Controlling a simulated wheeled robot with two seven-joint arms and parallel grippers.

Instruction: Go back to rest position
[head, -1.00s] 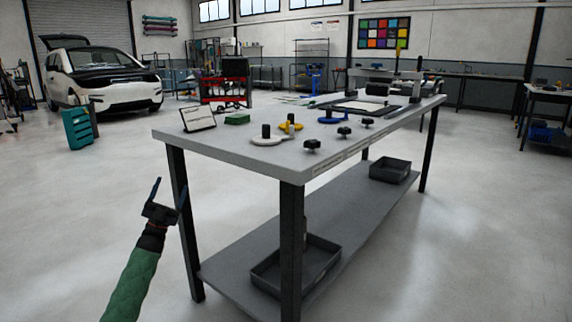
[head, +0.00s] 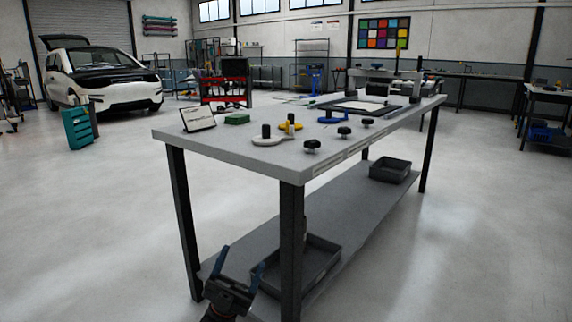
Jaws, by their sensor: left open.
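My left gripper (head: 240,275) is low in the head view, near the front leg of the workbench. Its two blue-tipped fingers stand apart with nothing between them, so it is open. It overlaps the lower shelf in the picture; whether it touches the bench cannot be told. My right gripper is not in view.
The grey workbench (head: 230,150) fills the middle, with several small tools, black knobs and a framed device on top. Its lower shelf (head: 335,215) holds two dark trays. Bare floor (head: 90,220) lies left and right. A white car (head: 105,75) stands at the back left.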

